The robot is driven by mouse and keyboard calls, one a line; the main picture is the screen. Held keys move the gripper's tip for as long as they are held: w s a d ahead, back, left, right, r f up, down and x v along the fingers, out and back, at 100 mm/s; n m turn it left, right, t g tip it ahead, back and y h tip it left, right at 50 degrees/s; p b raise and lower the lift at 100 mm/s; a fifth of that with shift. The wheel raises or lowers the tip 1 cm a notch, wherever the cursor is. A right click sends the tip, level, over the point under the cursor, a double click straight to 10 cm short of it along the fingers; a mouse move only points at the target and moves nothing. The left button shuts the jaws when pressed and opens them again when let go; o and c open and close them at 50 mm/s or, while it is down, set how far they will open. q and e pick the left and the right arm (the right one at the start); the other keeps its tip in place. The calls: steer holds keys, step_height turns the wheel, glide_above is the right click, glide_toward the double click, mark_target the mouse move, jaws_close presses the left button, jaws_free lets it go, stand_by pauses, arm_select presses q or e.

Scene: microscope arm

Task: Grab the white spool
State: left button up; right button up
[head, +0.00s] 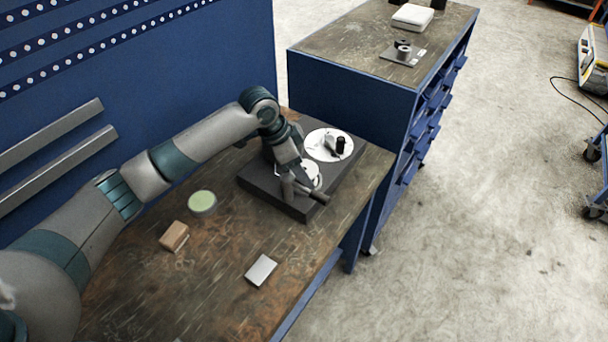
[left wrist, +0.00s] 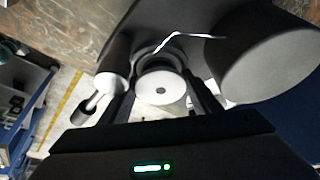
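A white spool (left wrist: 161,90) with a small hole in its face sits between the two fingers of my left gripper (left wrist: 164,98) in the left wrist view. The fingers stand on either side of it, spread apart, and I see no clear grip on it. In the head view, my left gripper (head: 303,186) is low over a dark base plate (head: 265,186) on the bench. A white round part (head: 311,172), likely the spool, shows partly hidden behind the gripper. My right gripper is in neither view.
A large white disc (head: 322,153) with a black knob (head: 340,145) lies on the plate beside my gripper. A green-topped tin (head: 202,202), a brown block (head: 174,235) and a silver box (head: 261,270) lie on the bench. A thin white strand (left wrist: 182,36) runs above the spool.

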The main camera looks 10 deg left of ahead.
mark_target(309, 168)
arm_select(q)
steer(key=shift+r, duration=0.15)
steer(key=shift+c, duration=0.2)
steer(key=shift+r+b, duration=0.25)
steer(key=shift+b, duration=0.05)
step_height(309, 168, up, 3)
steer(key=shift+d+r+b, duration=0.1)
steer(key=shift+r+b, duration=0.1)
steer(key=shift+b, duration=0.6)
steer(key=d+r+b, duration=0.3)
steer(key=d+r, duration=0.3)
steer(key=d, duration=0.5)
steer(key=shift+d+r, duration=0.3)
steer(key=shift+r, duration=0.1)
